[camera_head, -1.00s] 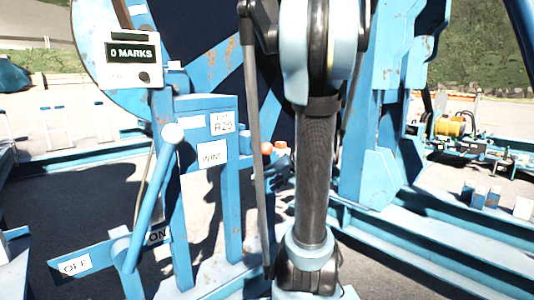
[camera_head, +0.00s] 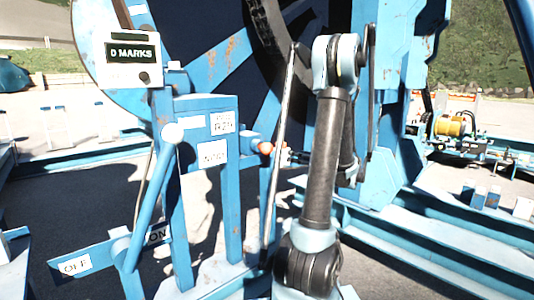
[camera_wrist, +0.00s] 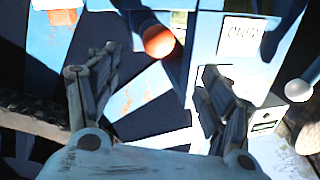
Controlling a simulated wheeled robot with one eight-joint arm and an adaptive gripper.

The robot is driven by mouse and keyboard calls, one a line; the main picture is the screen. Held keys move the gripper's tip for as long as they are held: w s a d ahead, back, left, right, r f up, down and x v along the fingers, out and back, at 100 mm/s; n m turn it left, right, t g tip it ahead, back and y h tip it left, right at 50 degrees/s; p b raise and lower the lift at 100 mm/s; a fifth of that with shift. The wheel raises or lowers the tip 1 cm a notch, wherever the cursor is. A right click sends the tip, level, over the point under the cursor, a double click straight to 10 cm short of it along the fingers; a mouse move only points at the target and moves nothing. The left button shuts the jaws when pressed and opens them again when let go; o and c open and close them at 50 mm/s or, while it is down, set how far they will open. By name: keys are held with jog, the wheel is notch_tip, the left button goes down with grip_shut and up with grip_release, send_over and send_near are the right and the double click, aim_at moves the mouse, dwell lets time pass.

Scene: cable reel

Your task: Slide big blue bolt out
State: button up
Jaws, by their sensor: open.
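A blue bolt-like piece (camera_head: 251,137) sits at the right side of the blue control post, with an orange knob (camera_head: 266,148) at its end. An orange round knob (camera_wrist: 158,41) also shows in the wrist view, just ahead of and between my fingertips. My gripper (camera_wrist: 159,62) is open and empty, its two fingers spread on either side below the knob. In the head view my gripper (camera_head: 290,157) is small and partly hidden, close to the right of the knob. I cannot tell whether it touches.
A blue lever (camera_head: 152,205) stands between the OFF and ON plates at left. The large reel's blue spokes (camera_head: 215,65) are behind. A blue frame rail (camera_head: 400,245) runs at lower right. A yellow drum (camera_head: 449,126) stands far right.

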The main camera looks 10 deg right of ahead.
aim_at(267, 150)
jog(key=x, duration=1.7)
jog(key=shift+w+r, duration=0.15)
jog(key=shift+w, duration=0.05)
jog(key=shift+c, duration=0.3)
